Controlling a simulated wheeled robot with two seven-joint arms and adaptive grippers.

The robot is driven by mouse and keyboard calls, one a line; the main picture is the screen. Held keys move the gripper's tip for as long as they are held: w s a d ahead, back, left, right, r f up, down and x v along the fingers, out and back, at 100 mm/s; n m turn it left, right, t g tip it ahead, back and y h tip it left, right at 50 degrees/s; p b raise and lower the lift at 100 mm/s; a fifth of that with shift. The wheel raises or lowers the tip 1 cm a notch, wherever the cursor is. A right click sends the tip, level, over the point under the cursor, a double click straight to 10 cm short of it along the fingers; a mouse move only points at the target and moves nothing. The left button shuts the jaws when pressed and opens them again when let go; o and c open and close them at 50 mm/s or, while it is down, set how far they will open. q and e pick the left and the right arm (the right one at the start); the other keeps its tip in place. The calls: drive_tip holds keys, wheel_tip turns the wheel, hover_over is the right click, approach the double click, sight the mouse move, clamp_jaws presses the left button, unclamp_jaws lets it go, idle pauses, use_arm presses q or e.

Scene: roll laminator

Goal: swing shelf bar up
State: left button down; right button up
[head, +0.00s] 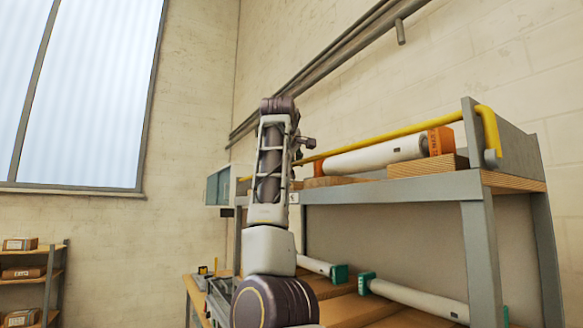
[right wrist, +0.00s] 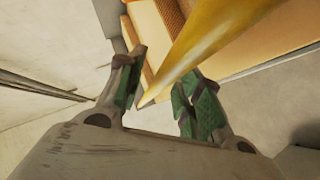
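The yellow shelf bar (head: 390,132) runs along the front of the upper shelf, with its bent end (head: 489,130) at the right bracket. In the head view my right gripper (head: 304,145) is at the bar's far left part, mostly hidden behind my raised arm. In the right wrist view its green-padded fingers (right wrist: 158,88) stand apart. The yellow bar (right wrist: 215,40) crosses from upper right and narrows into the gap between the fingers. I cannot tell whether a finger touches it. My left gripper is not in view.
A white roll (head: 375,155) with an orange end lies on the upper shelf (head: 390,190), behind the bar. More rolls (head: 420,300) with green ends lie below. A grey pipe (head: 340,50) runs along the wall. A small shelf with boxes (head: 22,274) stands at far left.

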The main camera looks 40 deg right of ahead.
drive_tip(key=v, duration=1.2)
drive_tip(key=shift+d+m, duration=0.15)
drive_tip(key=shift+m, duration=0.15)
idle(0.4)
